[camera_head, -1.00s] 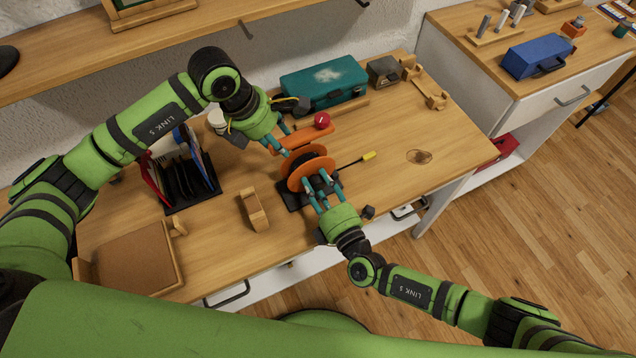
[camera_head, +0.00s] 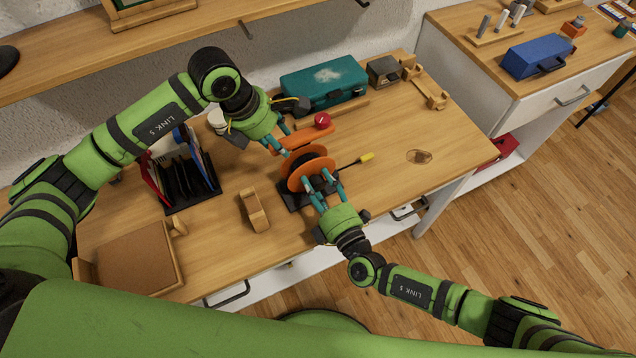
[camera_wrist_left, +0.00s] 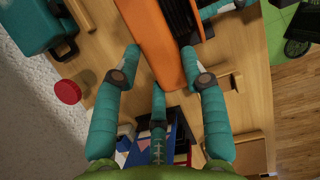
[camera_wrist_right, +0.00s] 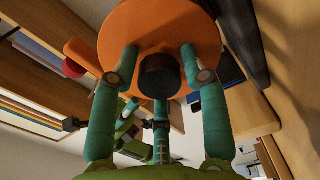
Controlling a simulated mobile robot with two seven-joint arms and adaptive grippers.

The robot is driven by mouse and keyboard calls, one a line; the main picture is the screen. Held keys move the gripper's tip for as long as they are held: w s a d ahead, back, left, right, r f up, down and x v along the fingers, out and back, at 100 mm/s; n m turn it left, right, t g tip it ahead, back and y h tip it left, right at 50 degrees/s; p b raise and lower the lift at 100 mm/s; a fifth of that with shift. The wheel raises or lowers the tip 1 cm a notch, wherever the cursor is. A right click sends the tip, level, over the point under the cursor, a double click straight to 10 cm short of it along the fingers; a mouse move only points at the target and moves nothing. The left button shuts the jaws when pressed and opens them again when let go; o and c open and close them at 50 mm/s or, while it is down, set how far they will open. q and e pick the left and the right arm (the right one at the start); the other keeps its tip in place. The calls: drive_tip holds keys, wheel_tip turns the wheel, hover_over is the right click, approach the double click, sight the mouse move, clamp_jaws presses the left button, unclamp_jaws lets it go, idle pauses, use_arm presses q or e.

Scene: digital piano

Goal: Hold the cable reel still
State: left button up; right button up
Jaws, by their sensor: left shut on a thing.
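The cable reel (camera_head: 308,170) has orange discs and a dark winding, and sits on a dark base on the wooden table. A long orange part (camera_head: 300,138) shows at its far side. My left gripper (camera_head: 279,147) is shut on this orange part, which runs between its fingers in the left wrist view (camera_wrist_left: 160,50). My right gripper (camera_head: 322,180) is at the near side, its fingers apart on either side of the dark round hub (camera_wrist_right: 160,75). Gaps show between hub and fingers in the right wrist view. The fingers hide part of the near disc.
A yellow-tipped tool (camera_head: 367,156) is right of the reel. A wooden stand (camera_head: 254,211) and a black rack (camera_head: 193,198) stand left. The table's right part is mostly clear.

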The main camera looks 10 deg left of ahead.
idle(0.3)
drive_tip(key=v, duration=1.2)
drive_tip(key=w+a+n, duration=0.2)
drive_tip(key=w+n, duration=0.1)
drive_tip(key=n, duration=0.3)
drive_tip(key=w+a+n, duration=0.2)
drive_tip(key=w+n, duration=0.1)
drive_tip(key=n, duration=0.3)
drive_tip(key=w+a+n, duration=0.3)
drive_tip(key=n, duration=0.3)
drive_tip(key=shift+w+r, duration=0.1)
drive_tip(key=shift+w, duration=0.3)
